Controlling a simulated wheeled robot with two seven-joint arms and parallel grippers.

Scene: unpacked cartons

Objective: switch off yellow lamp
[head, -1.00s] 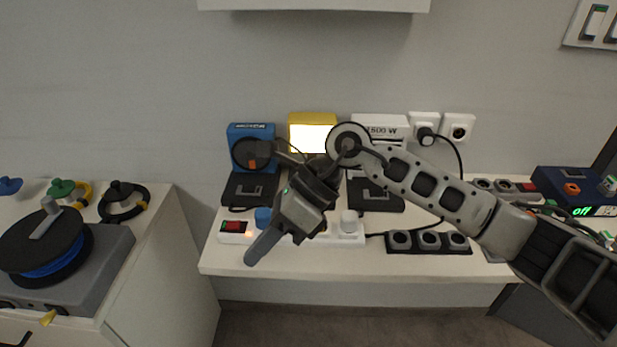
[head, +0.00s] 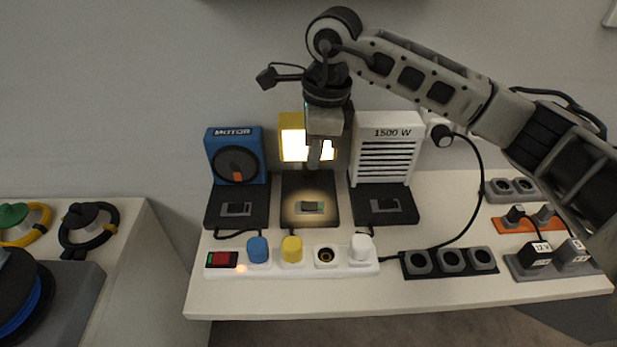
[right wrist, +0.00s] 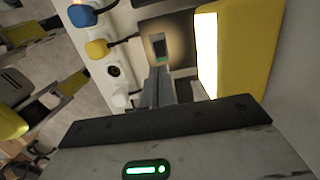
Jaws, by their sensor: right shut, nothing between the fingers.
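The yellow lamp (head: 291,122) stands at the back of the white table, and its panel glows bright white. Its dark base (head: 290,188) carries a small rocker switch (head: 310,207) with a green end, in a patch of light. My right gripper (head: 315,165) is shut and empty, pointing down in front of the lamp panel and partly hiding it. In the right wrist view, the shut fingers (right wrist: 157,88) point toward the switch (right wrist: 160,50); I cannot tell whether they touch it. The lamp (right wrist: 245,50) fills the right side there.
A blue motor box (head: 222,142) stands left of the lamp, a white 1500 W heater (head: 395,133) right. In front lies a white power strip (head: 308,263) with blue, yellow and white plugs. A dark socket block (head: 450,262) lies to its right.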

